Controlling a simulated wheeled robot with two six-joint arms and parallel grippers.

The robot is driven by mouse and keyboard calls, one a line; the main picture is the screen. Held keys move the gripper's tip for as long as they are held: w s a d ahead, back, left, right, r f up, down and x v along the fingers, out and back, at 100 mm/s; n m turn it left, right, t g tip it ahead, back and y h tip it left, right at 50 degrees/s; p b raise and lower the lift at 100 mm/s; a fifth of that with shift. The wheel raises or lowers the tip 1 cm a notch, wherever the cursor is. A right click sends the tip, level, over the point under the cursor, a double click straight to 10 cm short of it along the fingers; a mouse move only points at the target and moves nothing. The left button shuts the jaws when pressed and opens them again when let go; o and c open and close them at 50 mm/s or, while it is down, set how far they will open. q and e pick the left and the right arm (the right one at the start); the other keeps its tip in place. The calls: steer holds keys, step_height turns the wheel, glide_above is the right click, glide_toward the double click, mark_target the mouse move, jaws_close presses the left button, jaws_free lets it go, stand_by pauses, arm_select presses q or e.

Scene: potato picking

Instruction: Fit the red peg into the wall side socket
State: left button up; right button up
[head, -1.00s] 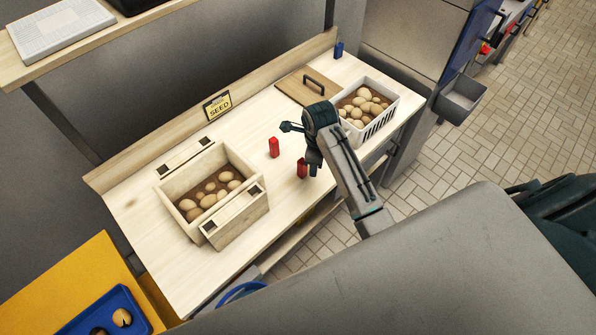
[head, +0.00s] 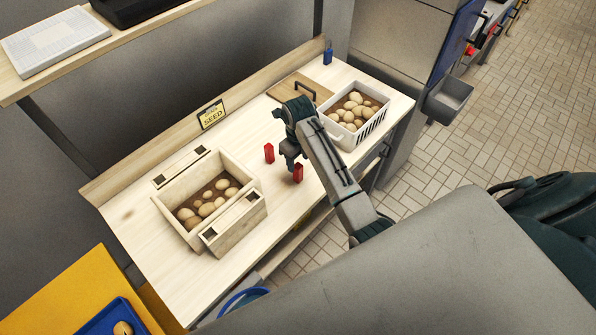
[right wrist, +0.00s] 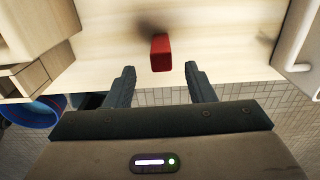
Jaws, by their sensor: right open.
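Two red pegs stand upright on the wooden table between the crate and the white bin: a far one (head: 269,153) and a near one (head: 298,173) by the front edge. My right gripper (head: 291,165) points down beside the near peg. In the right wrist view a red peg (right wrist: 160,52) is ahead of my open right gripper (right wrist: 162,84), centred between the fingertips and not gripped. The wooden crate (head: 234,228) holds potatoes; dark square sockets show on its wall side strip (head: 181,166) and its near strip. My left gripper is not in view.
A white bin (head: 371,128) of potatoes stands right of my arm, with a handled wooden board (head: 290,86) behind it. A blue peg (head: 327,57) stands at the back. A SEED sign (head: 211,114) is at the wall side.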

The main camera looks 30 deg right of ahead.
mark_target(298, 165)
steer(key=shift+w+f+p, duration=0.15)
steer(key=shift+f+p, duration=0.55)
steer(key=shift+f, duration=1.35)
steer(key=shift+c, duration=0.2)
steer(key=c, duration=1)
steer(key=shift+r, duration=0.1)
